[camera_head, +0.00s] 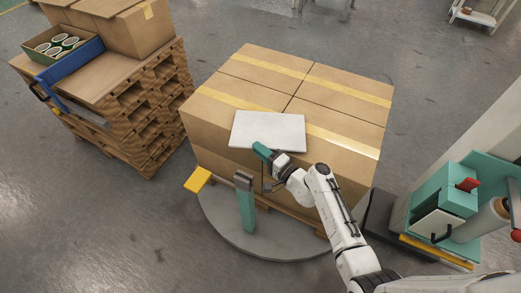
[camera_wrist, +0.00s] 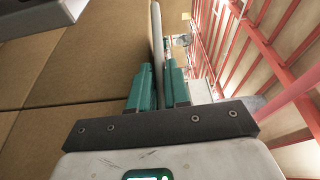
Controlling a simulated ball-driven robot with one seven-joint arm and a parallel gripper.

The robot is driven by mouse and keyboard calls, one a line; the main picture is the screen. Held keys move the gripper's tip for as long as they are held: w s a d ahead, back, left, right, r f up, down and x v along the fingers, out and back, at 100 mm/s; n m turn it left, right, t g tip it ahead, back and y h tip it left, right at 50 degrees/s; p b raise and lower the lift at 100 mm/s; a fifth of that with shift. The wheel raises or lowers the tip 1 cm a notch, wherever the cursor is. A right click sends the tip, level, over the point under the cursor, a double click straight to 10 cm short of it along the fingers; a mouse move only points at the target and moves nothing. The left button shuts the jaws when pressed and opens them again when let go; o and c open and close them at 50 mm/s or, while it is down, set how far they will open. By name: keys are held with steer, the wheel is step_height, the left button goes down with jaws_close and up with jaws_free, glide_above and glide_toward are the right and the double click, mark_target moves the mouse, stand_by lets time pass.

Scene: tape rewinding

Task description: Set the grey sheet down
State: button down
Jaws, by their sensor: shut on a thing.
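The grey sheet (camera_head: 268,130) is a thin pale plate at the near part of the top of the stacked cardboard boxes (camera_head: 270,72). I cannot tell from the head view whether it touches the box top. My gripper (camera_head: 262,150) is at the sheet's near edge, beyond the near side of the stack. In the wrist view, the green fingers of my gripper (camera_wrist: 159,80) stand on either side of the sheet (camera_wrist: 157,40), which shows edge-on, and are shut on it. The boxes' tan side (camera_wrist: 95,85) lies to the left there.
The boxes stand on a round grey turntable (camera_head: 225,224). A green post (camera_head: 245,208) rises near its front. A teal wrapping machine (camera_head: 455,195) is at right. A pallet stack (camera_head: 140,105) with boxes and a tray of tape rolls (camera_head: 60,45) is at left.

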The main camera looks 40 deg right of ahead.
steer(key=c, duration=1)
jaws_free()
steer(key=shift+s, duration=0.1)
